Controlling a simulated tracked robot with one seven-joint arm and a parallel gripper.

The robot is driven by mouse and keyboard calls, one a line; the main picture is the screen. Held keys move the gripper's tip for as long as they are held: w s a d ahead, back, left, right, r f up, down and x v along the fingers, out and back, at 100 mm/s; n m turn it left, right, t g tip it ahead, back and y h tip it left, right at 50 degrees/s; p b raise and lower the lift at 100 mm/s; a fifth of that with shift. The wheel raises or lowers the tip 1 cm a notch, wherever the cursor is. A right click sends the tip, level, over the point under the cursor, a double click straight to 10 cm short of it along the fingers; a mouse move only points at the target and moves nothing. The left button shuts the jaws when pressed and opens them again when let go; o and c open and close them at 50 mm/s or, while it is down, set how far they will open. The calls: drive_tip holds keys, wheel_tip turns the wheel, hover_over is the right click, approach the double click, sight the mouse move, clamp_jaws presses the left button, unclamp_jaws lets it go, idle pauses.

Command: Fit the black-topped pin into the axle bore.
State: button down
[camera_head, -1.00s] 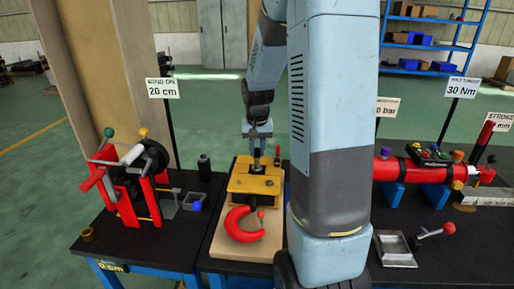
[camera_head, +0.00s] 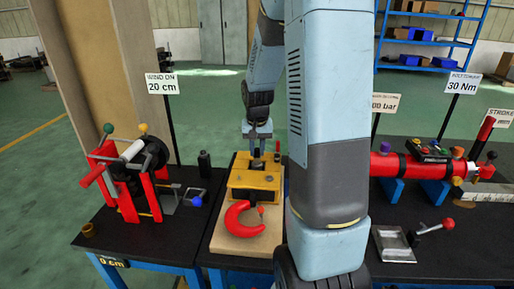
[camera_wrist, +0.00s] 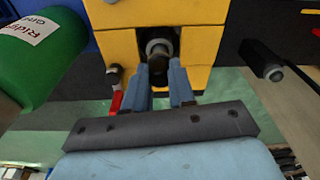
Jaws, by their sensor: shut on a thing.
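A yellow block (camera_head: 255,182) stands on a pale board, with a red hook (camera_head: 243,220) in front of it. My gripper (camera_head: 257,150) points down above the block. In the wrist view my gripper (camera_wrist: 168,92) is shut on the dark-topped pin (camera_wrist: 158,70) at an opening in the yellow block (camera_wrist: 115,45). A light grey ring (camera_wrist: 158,46) shows in the opening just beyond the pin's top. The pin's lower end and the axle bore are hidden, so how deep the pin sits cannot be told.
A red-framed winch (camera_head: 130,180) stands on the left and a dark bottle (camera_head: 204,163) between it and the block. A red cylinder (camera_head: 395,166) and a metal tray (camera_head: 393,245) are on the right. In the wrist view a green cylinder (camera_wrist: 35,60) lies left of the block.

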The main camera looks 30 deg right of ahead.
drive_tip(key=shift+f, duration=1.2)
drive_tip(key=c, duration=0.9)
unclamp_jaws()
drive_tip(key=shift+o, duration=0.2)
drive_tip(key=shift+s+a+r, duration=0.1)
drive_tip(key=shift+s+r, duration=0.05)
drive_tip(key=shift+r, duration=1.1)
drive_tip(key=shift+s+a+r, duration=0.1)
drive_tip(key=shift+r, duration=1.15)
drive_tip(key=shift+r, duration=0.1)
wheel_tip(320, 180, up, 13)
drive_tip(key=s, duration=0.1)
drive_tip(key=shift+s+a+r, duration=0.2)
drive_tip(key=shift+a, duration=0.15)
